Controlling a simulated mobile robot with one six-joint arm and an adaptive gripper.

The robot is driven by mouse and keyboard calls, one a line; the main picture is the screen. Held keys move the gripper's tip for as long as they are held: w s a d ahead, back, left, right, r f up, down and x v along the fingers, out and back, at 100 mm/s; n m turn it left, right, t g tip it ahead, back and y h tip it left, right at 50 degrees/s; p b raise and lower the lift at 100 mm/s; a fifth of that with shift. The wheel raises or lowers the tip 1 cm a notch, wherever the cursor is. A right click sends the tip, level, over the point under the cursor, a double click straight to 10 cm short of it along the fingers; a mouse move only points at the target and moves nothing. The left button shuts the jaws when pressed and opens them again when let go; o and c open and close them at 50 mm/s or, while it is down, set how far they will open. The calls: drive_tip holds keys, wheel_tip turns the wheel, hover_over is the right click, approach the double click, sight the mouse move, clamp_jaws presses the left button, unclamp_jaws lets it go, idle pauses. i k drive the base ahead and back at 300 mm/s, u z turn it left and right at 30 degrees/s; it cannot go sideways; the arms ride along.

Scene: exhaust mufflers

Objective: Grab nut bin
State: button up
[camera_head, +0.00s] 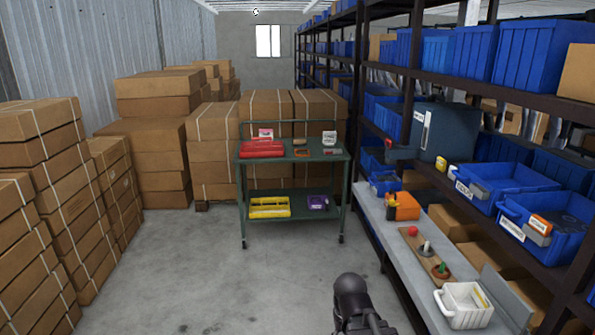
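Two labelled open blue bins stand on the right shelf, and either may be the nut bin; the labels are too small to read. The farther bin (512,182) has a white label and a grey and yellow item at its front. The nearer bin (562,250) has a white label, an orange and grey item at its front, and dark contents I cannot make out. A dark rounded part of my arm shows at the bottom centre, left of the bench and apart from both bins. My gripper's fingers do not show.
A grey bench (398,250) below the shelf holds a white basket (462,318), an orange item (403,206) and a wooden board (412,238). A green cart (243,200) stands ahead. Stacked cartons (40,235) line the left. The grey floor (215,285) between is clear.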

sight(381, 183)
drive_tip(key=u, duration=0.4)
drive_tip(key=i, duration=0.8)
drive_tip(key=u, duration=0.3)
drive_tip(key=i, duration=1.65)
drive_tip(key=z, duration=0.85)
drive_tip(key=i, duration=1.2)
drive_tip(key=z, duration=0.6)
